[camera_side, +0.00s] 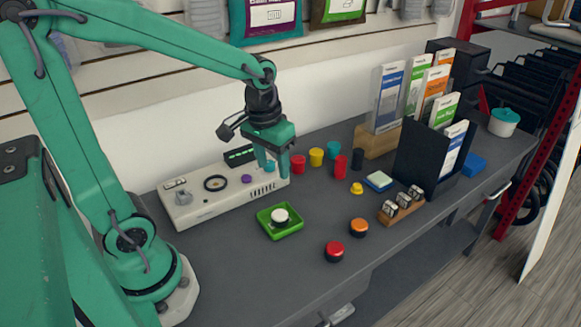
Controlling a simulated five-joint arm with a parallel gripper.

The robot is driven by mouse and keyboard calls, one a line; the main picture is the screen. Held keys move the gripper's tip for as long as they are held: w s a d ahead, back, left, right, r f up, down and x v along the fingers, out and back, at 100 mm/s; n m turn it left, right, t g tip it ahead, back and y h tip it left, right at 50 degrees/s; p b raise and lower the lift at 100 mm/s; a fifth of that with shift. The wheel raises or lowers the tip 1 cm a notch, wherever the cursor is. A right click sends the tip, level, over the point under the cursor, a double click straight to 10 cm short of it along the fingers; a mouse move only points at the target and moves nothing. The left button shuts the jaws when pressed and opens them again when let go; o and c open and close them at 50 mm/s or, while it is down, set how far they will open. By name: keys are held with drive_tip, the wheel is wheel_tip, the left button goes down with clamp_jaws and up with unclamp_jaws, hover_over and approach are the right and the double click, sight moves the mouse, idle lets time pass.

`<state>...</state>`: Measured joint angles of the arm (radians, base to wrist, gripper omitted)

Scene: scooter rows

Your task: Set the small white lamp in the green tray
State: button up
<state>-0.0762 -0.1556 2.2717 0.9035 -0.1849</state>
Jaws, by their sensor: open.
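The small white lamp (280,214), a round white cap on a dark base, sits inside the green tray (264,225). It looks upright, near the middle of the tray. The tray is a shallow bright green square lying on the dark bench.
A white panel (220,204) with knobs stands behind the tray. Red (334,251) and orange (359,228) round lamps lie to the front right. Several coloured cylinders stand behind. A wooden block with switches (401,206) and a dark leaflet holder (424,165) are at right.

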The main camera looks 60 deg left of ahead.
drive_tip(key=s+d+r+m+t, duration=0.2)
drive_tip(key=s+r+m+t, duration=0.1)
drive_tip(key=s+r, duration=0.4)
drive_tip(key=shift+s+d+t, duration=0.15)
drive_tip(key=shift+s+t, duration=0.4)
drive_tip(key=shift+t, duration=0.05)
idle(0.9)
